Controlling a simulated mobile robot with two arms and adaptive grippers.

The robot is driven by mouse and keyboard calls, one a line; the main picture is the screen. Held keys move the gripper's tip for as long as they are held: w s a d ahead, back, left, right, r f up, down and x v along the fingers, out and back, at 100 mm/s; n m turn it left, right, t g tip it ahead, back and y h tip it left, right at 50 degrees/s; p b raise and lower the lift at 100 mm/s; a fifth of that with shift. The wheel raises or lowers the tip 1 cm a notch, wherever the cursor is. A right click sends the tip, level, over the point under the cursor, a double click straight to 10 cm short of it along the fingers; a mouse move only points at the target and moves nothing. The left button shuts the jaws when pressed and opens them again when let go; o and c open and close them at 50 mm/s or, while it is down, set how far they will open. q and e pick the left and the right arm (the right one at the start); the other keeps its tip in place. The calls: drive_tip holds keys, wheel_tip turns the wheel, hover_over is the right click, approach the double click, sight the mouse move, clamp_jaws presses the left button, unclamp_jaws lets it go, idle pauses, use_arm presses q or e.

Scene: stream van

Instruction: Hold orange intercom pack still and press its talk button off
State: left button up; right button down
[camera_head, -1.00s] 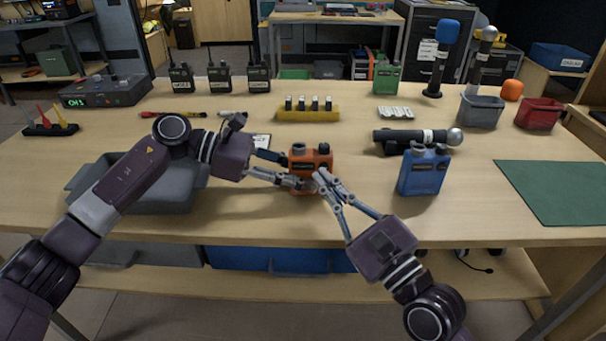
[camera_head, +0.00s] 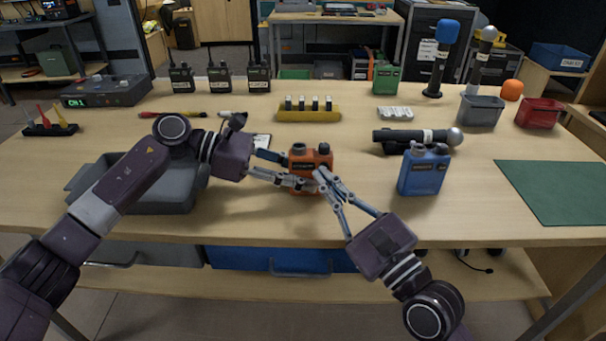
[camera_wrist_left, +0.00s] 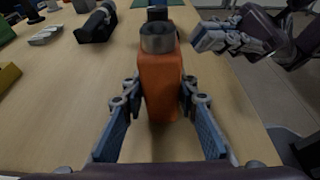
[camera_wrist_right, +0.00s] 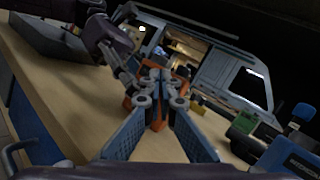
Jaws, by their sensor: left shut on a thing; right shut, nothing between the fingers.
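The orange intercom pack (camera_head: 311,160) stands upright near the front middle of the table, with dark knobs on top. In the left wrist view the pack (camera_wrist_left: 162,85) stands between the two fingers. My left gripper (camera_head: 296,182) is shut on its sides from the left. My right gripper (camera_head: 320,174) is shut and empty, its tips at the front face of the pack. In the right wrist view the right fingertips (camera_wrist_right: 160,86) meet in front of the pack and hide most of it. I cannot tell whether they touch the talk button, which is hidden.
A blue pack (camera_head: 423,172) stands just right of my right gripper. A dark microphone (camera_head: 410,137) lies behind it. A grey tray (camera_head: 165,203) is at the left under my left arm. A green mat (camera_head: 560,190) lies at the right.

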drive_tip(key=shift+w, duration=0.15)
idle(0.4)
drive_tip(key=shift+w, duration=0.3)
drive_tip(key=shift+w, duration=0.2)
idle(0.4)
drive_tip(key=shift+s, duration=0.6)
drive_tip(key=shift+s+f, duration=0.1)
drive_tip(key=shift+s, duration=2.9)
